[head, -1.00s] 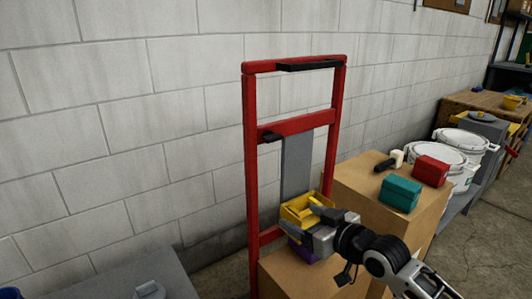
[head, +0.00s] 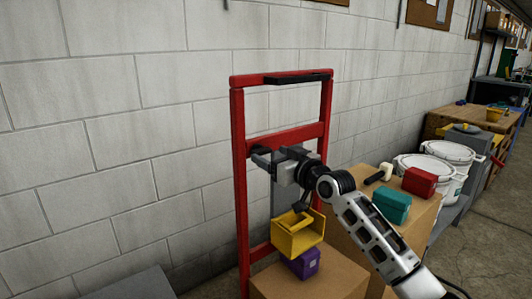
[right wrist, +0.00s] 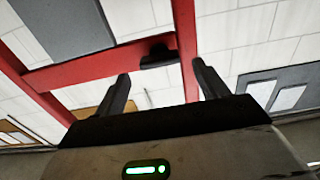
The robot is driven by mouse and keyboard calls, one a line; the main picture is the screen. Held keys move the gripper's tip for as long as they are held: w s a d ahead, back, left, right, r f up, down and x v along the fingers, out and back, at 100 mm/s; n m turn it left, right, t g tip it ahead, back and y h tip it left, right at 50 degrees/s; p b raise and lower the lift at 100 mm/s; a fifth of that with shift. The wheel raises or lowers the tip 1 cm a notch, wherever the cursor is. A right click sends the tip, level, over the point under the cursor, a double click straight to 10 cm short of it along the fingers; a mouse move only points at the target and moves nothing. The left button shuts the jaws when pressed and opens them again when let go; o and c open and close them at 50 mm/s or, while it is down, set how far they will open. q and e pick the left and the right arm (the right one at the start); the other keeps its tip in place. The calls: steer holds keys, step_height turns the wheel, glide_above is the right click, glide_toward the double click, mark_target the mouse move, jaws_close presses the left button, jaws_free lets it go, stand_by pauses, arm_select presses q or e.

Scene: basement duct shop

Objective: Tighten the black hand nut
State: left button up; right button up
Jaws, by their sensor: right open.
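The black hand nut (right wrist: 158,57) sits on the red crossbar (right wrist: 105,65) of the upright red frame (head: 326,120). In the right wrist view it lies ahead, between and beyond the two fingers. In the head view my gripper covers its place at the left end of the crossbar, so I cannot make it out. My right gripper (head: 262,156) is open and empty in front of that end; it also shows in the right wrist view (right wrist: 161,78). Whether a finger touches the nut cannot be told. My left gripper is not in view.
Below my right gripper are a yellow bin (head: 298,240) and a purple box (head: 305,265) at a carton (head: 310,285). A taller carton to the right bears a teal box (head: 392,206), a red box (head: 420,182) and a mallet (head: 384,171). A block wall stands behind.

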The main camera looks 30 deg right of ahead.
mark_target(265, 151)
steer(key=shift+w+a, duration=0.15)
steer(key=shift+w, duration=1.55)
steer(key=c, duration=1)
